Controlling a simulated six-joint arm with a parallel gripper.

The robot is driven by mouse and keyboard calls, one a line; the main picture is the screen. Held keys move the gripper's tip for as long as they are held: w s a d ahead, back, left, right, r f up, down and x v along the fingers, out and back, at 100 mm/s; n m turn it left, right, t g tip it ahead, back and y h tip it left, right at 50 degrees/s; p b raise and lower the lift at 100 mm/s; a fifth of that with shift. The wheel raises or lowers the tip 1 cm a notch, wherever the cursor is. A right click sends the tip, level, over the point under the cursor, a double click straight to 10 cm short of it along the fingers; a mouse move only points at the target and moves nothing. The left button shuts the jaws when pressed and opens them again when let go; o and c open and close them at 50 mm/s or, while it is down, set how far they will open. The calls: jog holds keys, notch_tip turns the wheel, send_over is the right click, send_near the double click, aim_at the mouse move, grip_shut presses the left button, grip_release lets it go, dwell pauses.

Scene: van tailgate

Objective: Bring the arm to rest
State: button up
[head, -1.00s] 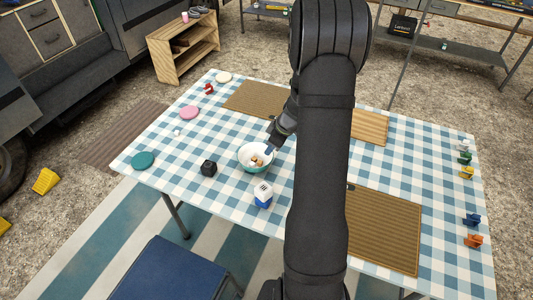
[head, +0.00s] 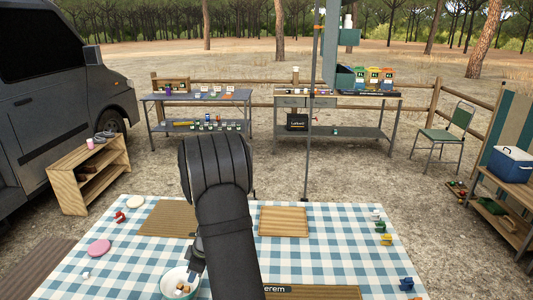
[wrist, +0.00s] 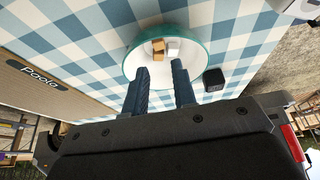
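My gripper (wrist: 159,70) shows in the wrist view with its two dark fingers apart and nothing between them. In the head view only part of it (head: 197,258) shows, beside the upper right of the teal-rimmed white bowl (head: 167,286); my arm hides the rest. The bowl also shows in the wrist view (wrist: 140,62), beyond the fingertips. A tan block (wrist: 157,46) and a white block (wrist: 173,49) lie in it. I cannot tell how high the fingers are above the bowl.
The bowl stands on a blue-and-white checked table (head: 340,240). A black cube (wrist: 213,79) is close to the bowl. A brown mat (head: 165,218), a wooden board (head: 284,222), a pink disc (head: 98,248) and small coloured clips (head: 386,240) lie around. The table's right part has free room.

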aim_at(186, 288)
jog(key=x, duration=0.8)
jog(key=shift+f, duration=0.2)
jog(key=shift+w+r, duration=0.1)
jog(key=shift+r, duration=1.05)
jog(key=shift+f, duration=0.1)
